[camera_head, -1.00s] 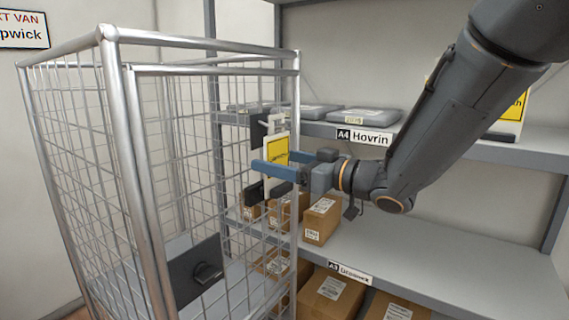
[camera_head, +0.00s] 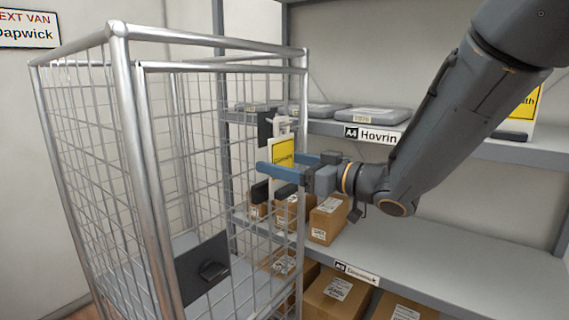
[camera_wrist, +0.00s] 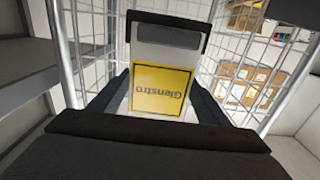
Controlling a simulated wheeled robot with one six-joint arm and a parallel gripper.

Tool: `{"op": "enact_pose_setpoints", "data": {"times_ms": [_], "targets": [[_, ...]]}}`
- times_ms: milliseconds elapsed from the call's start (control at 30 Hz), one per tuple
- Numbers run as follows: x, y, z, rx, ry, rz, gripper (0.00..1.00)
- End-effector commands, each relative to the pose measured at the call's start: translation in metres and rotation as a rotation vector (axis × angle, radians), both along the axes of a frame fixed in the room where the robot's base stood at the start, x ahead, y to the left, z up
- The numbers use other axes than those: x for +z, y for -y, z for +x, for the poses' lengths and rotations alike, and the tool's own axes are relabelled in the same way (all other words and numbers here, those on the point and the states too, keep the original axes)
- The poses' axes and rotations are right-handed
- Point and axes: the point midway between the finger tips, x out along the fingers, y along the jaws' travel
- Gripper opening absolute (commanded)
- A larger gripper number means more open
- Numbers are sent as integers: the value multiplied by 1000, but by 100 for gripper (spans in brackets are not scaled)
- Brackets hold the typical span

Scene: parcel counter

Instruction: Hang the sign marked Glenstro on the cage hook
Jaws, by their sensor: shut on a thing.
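The Glenstro sign (camera_head: 283,152) is a yellow panel on a white plate with a pale tab above it. It hangs upright in my gripper (camera_head: 284,172), which is shut on it. In the wrist view the sign (camera_wrist: 161,90) sits between the two fingers (camera_wrist: 165,98), its lettering upside down. The cage (camera_head: 122,110) is a silver wire-mesh frame. A dark plate (camera_head: 265,128) on the cage side is close behind the top of the sign. The hook itself is hard to make out, and I cannot tell whether the sign touches it.
A shelf unit stands behind, with grey flat parcels (camera_head: 372,115) above and brown boxes (camera_head: 328,220) below. Another yellow sign (camera_head: 524,105) stands at right on the upper shelf. A wall sign (camera_head: 27,30) is at top left.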

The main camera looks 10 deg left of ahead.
Motion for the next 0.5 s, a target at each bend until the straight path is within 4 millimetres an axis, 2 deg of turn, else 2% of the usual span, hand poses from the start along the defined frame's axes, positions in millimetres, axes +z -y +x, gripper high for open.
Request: {"op": "enact_pose_setpoints", "data": {"times_ms": [33, 67, 167, 500], "targets": [[-1, -2, -1, 4, -1, -1, 30], [-1, -2, -1, 4, -1, -1, 73], [-1, -1, 0, 2, -1, -1, 90], [-1, 3, 0, -1, -1, -1, 92]]}}
